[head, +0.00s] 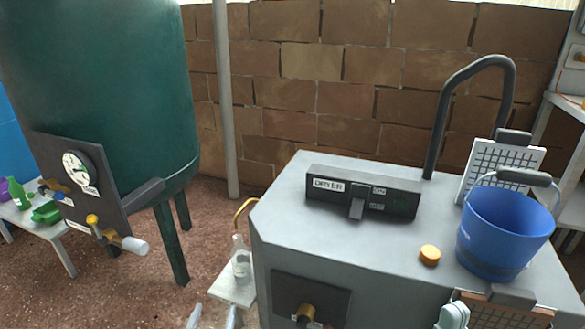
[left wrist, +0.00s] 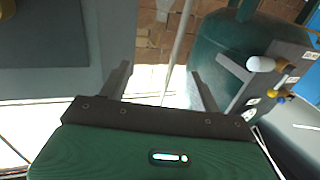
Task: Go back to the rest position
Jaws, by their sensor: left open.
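My left gripper (left wrist: 160,88) is open in the left wrist view. Its two grey fingers stand well apart with nothing between them. The green palm housing fills the bottom of that view. Beyond the fingers are a pale pole and the brick wall. In the head view two pale tips show at the bottom edge, left of the dryer machine (head: 280,210); they may be my left fingertips, but I cannot tell for sure. I see no right gripper in either view.
A green tank (head: 120,90) with a gauge panel (head: 75,180) and tap stands left; it also shows in the left wrist view (left wrist: 222,60). A blue bucket (head: 505,235) and orange cap (head: 430,254) are on the dryer machine. A clear bottle (head: 241,265) stands beside it.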

